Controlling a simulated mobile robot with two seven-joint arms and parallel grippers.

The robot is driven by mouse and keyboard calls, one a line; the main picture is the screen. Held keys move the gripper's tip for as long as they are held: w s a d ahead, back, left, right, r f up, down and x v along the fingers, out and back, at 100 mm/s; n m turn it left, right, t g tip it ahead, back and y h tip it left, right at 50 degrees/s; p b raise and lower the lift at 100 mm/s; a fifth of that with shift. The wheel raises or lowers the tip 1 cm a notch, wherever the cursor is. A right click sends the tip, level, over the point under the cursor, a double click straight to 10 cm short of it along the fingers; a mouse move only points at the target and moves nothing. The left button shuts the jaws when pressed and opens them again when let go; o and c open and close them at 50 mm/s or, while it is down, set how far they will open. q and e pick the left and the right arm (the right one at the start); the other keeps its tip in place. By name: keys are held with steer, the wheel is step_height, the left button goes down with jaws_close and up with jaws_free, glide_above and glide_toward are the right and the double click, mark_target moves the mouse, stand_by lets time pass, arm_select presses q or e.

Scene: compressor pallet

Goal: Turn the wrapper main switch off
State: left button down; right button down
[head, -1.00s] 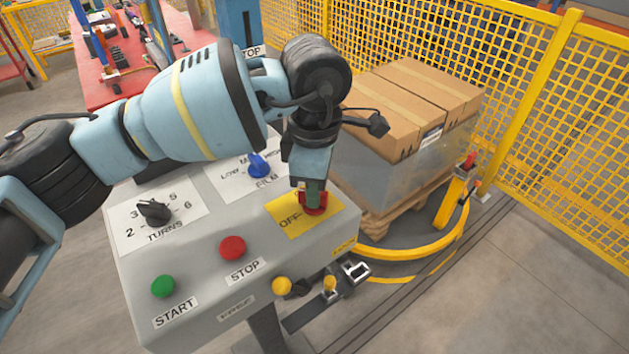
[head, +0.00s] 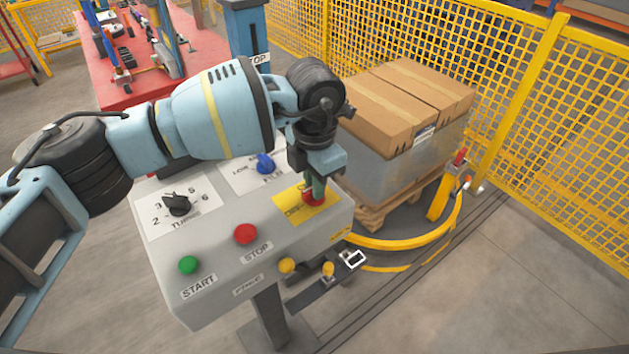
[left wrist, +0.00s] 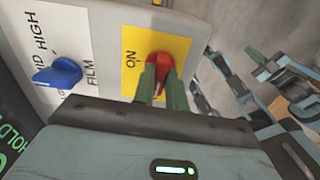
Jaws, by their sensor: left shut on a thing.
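The wrapper main switch is a red knob (left wrist: 158,68) on a yellow plate (head: 293,212) at the right of the grey control panel (head: 205,262). The plate's ON label shows in the left wrist view, and part of its OFF label shows in the head view. My left gripper (head: 316,192) comes down from above and is shut on the red knob. In the left wrist view its two green fingers (left wrist: 160,88) lie on either side of the knob's handle. The fingers hide part of the knob, so its exact angle is hard to tell.
Beside the switch are a blue film knob (head: 265,163), a black turns knob (head: 177,205), a red stop button (head: 246,233) and a green start button (head: 188,265). A pallet with wrapped cartons (head: 412,100) stands behind, by a yellow mesh fence (head: 560,150).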

arm_select(q)
steer(key=shift+n, duration=0.3)
steer(key=c, duration=1.4)
jaws_free()
steer(key=shift+c, duration=0.2)
steer(key=shift+r, duration=3.9)
